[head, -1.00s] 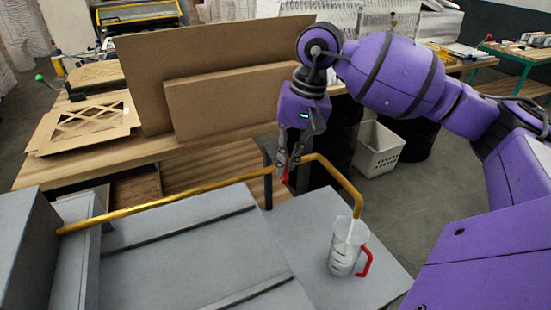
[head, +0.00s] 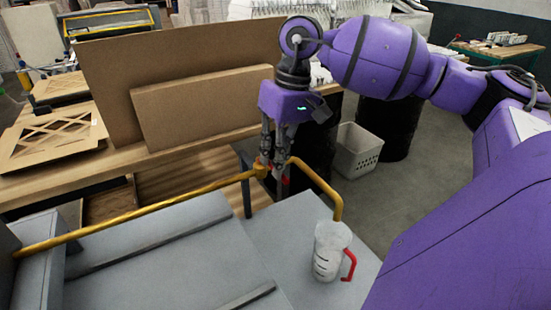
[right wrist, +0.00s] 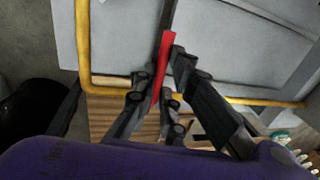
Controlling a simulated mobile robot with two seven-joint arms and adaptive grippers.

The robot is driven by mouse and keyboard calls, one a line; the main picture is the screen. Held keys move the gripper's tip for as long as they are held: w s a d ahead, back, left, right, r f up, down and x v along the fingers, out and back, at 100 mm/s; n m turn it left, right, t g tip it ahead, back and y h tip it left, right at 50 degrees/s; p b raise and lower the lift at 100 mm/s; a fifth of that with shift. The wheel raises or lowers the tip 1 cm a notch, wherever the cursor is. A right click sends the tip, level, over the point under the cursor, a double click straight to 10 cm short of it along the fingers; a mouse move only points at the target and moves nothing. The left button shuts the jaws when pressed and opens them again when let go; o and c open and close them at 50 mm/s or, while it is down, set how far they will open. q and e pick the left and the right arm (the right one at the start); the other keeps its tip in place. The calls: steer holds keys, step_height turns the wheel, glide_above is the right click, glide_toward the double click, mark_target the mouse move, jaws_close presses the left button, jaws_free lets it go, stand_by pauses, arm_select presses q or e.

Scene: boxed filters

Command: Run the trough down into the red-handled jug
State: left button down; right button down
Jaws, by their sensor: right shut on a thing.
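The red-handled jug (head: 328,262) stands upright on a grey surface, its handle to the right. The brass pipe (head: 150,211) runs from the grey casing (head: 40,265) at left and bends down to a spout (head: 338,208) over the jug's mouth. No distinct stream shows at the spout now; the jug's fill level is unclear. My right gripper (head: 274,165) is at the pipe's valve. In the right wrist view, its fingers are shut on the red lever (right wrist: 167,48), which lies across the pipe (right wrist: 85,45). The trough's inside is hidden. My left gripper is out of view.
A wooden workbench (head: 110,170) with leaning brown boards (head: 200,110) stands behind the pipe. A white basket (head: 355,150) and black drums (head: 385,127) are on the floor behind the jug. Open floor (head: 400,195) lies right of the grey surface.

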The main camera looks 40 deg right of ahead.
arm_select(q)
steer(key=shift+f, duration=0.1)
arm_select(e)
steer(key=shift+d, duration=0.1)
steer(key=c, duration=1.9)
jaws_free()
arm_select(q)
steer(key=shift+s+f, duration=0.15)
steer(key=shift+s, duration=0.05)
arm_select(e)
steer(key=shift+o, duration=0.2)
steer(key=shift+d, duration=0.1)
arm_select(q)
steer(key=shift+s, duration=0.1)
arm_select(e)
steer(key=shift+r, duration=0.1)
step_height(320, 180, up, 12)
steer(key=d, duration=0.2)
steer(key=shift+s+d+f, duration=0.15)
steer(key=shift+s+f, duration=0.05)
steer(key=shift+s, duration=0.05)
steer(key=shift+f, duration=0.1)
